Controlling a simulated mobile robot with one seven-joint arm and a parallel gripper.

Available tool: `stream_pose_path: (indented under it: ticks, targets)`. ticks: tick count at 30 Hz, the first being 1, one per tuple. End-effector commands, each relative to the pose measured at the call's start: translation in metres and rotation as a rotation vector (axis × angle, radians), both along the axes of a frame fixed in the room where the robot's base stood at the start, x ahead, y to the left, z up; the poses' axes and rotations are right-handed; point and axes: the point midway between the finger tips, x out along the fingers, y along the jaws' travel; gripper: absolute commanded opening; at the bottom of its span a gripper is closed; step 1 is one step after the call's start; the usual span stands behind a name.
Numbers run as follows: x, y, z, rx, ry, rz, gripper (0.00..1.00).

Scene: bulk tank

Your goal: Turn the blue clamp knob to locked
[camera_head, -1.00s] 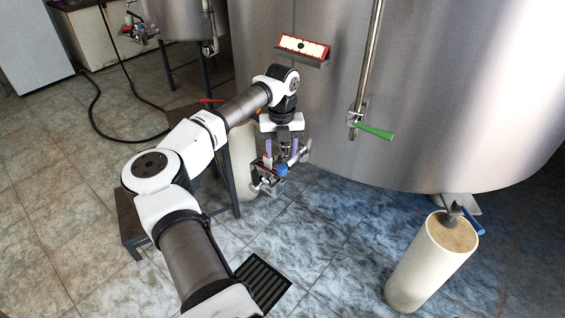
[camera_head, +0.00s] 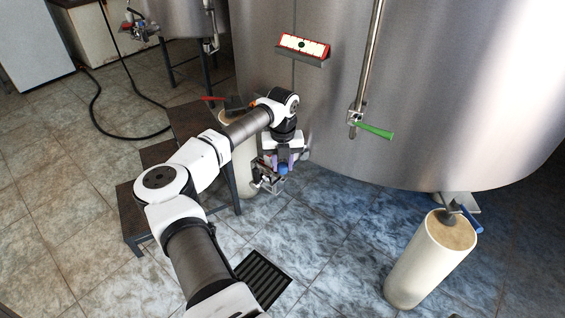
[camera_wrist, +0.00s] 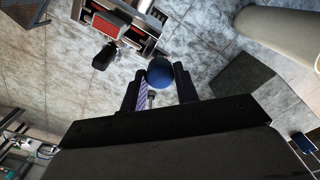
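The blue clamp knob (camera_head: 283,169) is a round ball on a metal fitting low at the front of the big steel tank. In the wrist view the knob (camera_wrist: 160,72) shows between the tips of my two dark fingers. My gripper (camera_head: 281,160) points down just over the knob, and its fingers stand apart with the knob at their ends; in the wrist view my gripper (camera_wrist: 158,85) shows no clear grip on it. Whether a finger touches the knob cannot be told. The clamp under the knob is partly hidden by my gripper.
The tank wall (camera_head: 340,130) stands close to the right of my gripper. A green-handled valve (camera_head: 372,130) is on it. A pale cylinder (camera_head: 240,150) is behind my arm, and another (camera_head: 430,260) stands at right. Dark steps (camera_head: 160,158) are at left.

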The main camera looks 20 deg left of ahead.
Motion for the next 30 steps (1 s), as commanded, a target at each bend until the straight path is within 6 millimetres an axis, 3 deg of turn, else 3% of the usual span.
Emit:
stream_pose_path:
  ticks: [3,14,30]
  targets:
    - [0.0001,-0.0002,0.0003,-0.001,0.000,0.000,0.07]
    - [0.0003,0.0000,0.0002,-0.001,0.000,-0.078,0.07]
    - [0.0009,0.0007,0.0003,0.003,-0.002,-0.536,0.07]
